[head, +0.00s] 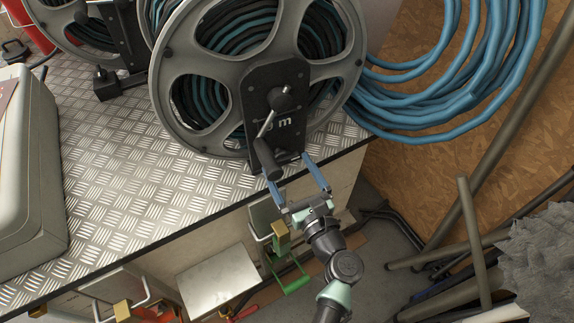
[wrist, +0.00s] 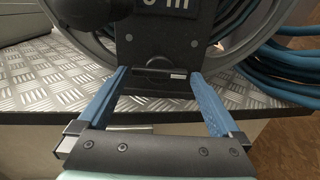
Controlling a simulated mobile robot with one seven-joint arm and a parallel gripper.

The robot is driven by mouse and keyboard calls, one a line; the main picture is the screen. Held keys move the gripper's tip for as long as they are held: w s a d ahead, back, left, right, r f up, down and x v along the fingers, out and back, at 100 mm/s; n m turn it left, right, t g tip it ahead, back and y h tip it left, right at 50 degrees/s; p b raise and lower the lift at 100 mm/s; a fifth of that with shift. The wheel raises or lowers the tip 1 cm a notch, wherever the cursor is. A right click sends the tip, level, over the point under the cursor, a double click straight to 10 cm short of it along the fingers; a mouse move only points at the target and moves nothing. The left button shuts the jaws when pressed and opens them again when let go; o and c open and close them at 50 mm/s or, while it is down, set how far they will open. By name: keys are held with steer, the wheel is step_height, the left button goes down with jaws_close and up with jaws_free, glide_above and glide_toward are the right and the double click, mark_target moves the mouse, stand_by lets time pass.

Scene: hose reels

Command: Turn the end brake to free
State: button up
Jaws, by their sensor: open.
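The nearest hose reel (head: 172,75) stands at the edge of the metal bench, with a black end plate (head: 262,88) marked "m". A crank with a dark grip (head: 266,158) hangs in front of the plate; the grip also shows at the top left of the wrist view (wrist: 87,10). In the wrist view a small horizontal lever (wrist: 174,76), dark with a silver part, sits low on the plate; I take it for the brake. My gripper (head: 287,164) is open, its blue fingers either side of this lever in the wrist view (wrist: 158,74). Contact cannot be told.
The tread-plate bench (head: 110,190) has a grey case (head: 30,165) at left and other reels (head: 85,25) behind. Blue hose coils (head: 440,110) hang at right on a wooden board. Pipes (head: 470,225) lean at lower right. Padlocked drawers (head: 265,220) are below the bench edge.

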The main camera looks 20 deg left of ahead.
steer(key=shift+w+a, duration=0.5)
steer(key=c, duration=1)
steer(key=shift+f+n+b, duration=0.1)
steer(key=shift+n+b, duration=5.9)
steer(key=shift+n, duration=3)
